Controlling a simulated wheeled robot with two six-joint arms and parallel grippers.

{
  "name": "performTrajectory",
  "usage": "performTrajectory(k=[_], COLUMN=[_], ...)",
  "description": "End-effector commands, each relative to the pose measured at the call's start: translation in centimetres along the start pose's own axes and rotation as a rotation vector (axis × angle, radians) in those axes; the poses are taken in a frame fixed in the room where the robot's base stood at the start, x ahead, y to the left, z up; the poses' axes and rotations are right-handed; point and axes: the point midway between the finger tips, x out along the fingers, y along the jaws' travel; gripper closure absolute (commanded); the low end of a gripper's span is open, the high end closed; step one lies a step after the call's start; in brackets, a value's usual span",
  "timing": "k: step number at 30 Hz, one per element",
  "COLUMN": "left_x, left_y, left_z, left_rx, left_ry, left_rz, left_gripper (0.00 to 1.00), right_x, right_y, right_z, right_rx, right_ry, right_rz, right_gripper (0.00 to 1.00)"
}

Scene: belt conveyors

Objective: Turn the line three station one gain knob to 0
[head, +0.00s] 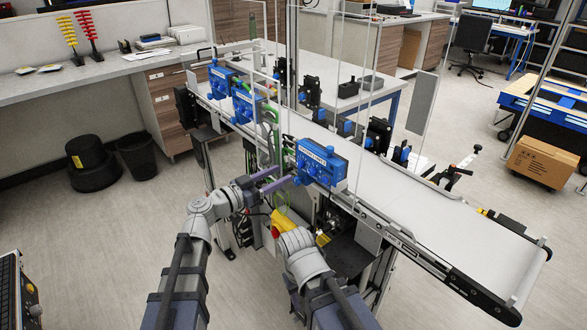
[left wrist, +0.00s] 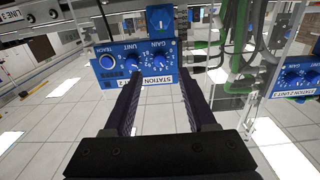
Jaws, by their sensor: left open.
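A blue station box (head: 320,163) with a white label sits on the near side of the belt in the head view. My left gripper (head: 277,180) is open and points at this face. In the left wrist view its fingertips (left wrist: 162,82) lie to either side of the GAIN knob, with no visible contact. The knob's setting is too small to read. My right gripper is hidden.
Another blue station panel (left wrist: 294,80) with knobs shows at the right in the left wrist view. Green hoses (left wrist: 213,35) run between the panels. The white belt (head: 430,225) extends right. A yellow part (head: 283,222) sits below the left gripper.

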Motion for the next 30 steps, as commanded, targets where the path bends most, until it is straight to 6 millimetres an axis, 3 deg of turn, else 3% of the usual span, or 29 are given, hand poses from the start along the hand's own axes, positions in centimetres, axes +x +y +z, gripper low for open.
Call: performTrajectory(k=[3, 10, 23, 30], left_x=[2.2, 5.0, 6.0, 5.9], left_y=[-0.1, -0.1, 0.1, 0.1], left_z=[0.0, 0.0, 0.0, 0.0], left_rx=[0.0, -0.001, -0.001, -0.001], left_ry=[-0.001, -0.001, -0.001, -0.001], left_rz=[0.004, 0.003, 0.001, 0.001], left_gripper=[0.43, 0.43, 0.43, 0.68], right_x=[0.0, 0.0, 0.0, 0.0], right_y=[0.0, 0.0, 0.0, 0.0], right_z=[0.0, 0.0, 0.0, 0.0], right_rx=[0.0, 0.0, 0.0, 0.0], right_ry=[0.0, 0.0, 0.0, 0.0], right_rz=[0.0, 0.0, 0.0, 0.0], right_gripper=[0.54, 0.54, 0.54, 0.54])
